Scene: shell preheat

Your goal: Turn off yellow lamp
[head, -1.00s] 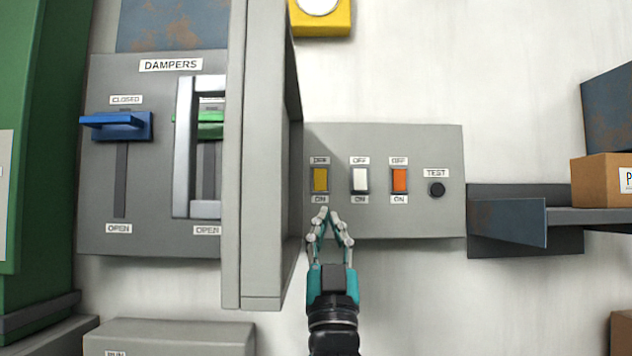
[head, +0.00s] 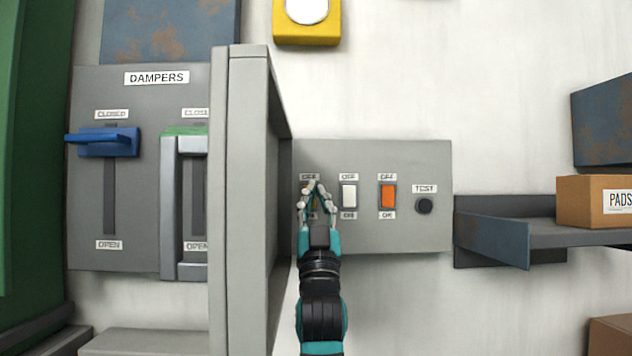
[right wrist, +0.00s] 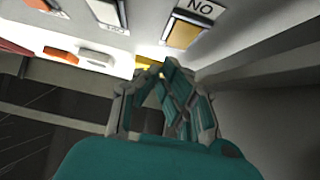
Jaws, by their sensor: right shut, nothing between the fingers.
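The yellow rocker switch (right wrist: 184,34) sits leftmost on the grey switch panel (head: 430,235), between OFF and ON labels. In the head view my right gripper (head: 314,187) covers most of it. The right gripper is shut and empty, with its fingertips near the switch's upper end by the OFF label. I cannot tell whether the tips touch it. In the right wrist view the fingertips (right wrist: 160,68) are below and left of the yellow switch. My left gripper is not in view.
A white switch (head: 349,196), an orange switch (head: 387,196) and a black TEST button (head: 424,206) are to the right. A grey upright panel (head: 240,190) juts out close on the left, beside the dampers. A yellow box with a white round top (head: 306,10) is above.

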